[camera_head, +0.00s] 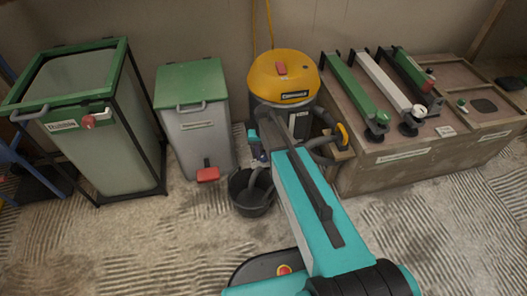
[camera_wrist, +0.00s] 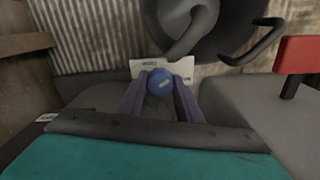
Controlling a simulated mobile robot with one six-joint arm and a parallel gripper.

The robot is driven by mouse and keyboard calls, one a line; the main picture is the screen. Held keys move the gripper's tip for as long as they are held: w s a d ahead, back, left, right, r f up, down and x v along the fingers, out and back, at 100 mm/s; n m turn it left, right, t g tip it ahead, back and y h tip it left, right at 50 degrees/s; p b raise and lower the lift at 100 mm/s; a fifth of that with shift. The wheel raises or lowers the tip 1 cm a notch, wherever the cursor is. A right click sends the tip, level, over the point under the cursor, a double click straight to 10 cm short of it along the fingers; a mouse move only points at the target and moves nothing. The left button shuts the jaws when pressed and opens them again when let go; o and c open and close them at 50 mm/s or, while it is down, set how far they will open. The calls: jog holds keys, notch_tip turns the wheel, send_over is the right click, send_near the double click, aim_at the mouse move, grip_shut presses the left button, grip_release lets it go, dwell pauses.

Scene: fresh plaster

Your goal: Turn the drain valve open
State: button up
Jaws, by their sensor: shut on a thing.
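A round blue knob (camera_wrist: 159,83) sits between the two purple fingers of my gripper (camera_wrist: 160,90) in the wrist view. The fingers are shut on it from both sides. A white label plate (camera_wrist: 184,68) shows just behind the knob. In the head view my gripper reaches down in front of the yellow-topped vacuum (camera_head: 283,72), where my arm hides much of the vacuum's front. I cannot make out the knob there, nor how far it is turned. A black bucket (camera_head: 243,203) stands on the floor just below; its rounded side also shows in the wrist view (camera_wrist: 158,20).
Farther left is a framed green tank (camera_head: 110,165) with a red knob (camera_head: 89,122). A wooden bench (camera_head: 365,175) with several tools stands right. The front floor is clear.

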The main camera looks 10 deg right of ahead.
aim_at(264, 156)
jog(key=n+p, duration=0.6)
jog(key=shift+d+r, duration=0.1)
jog(key=shift+r, duration=0.1)
jog(key=n+p, duration=0.4)
jog(key=n, duration=0.1)
jog(key=shift+f+n, duration=0.15)
jog(key=shift+n, duration=0.15)
jog(key=o, duration=1)
jog(key=shift+o, duration=0.2)
notch_tip(264, 156, up, 14)
jog(key=p, duration=0.2)
jog(key=shift+f+p, duration=0.15)
jog(key=shift+p, duration=0.15)
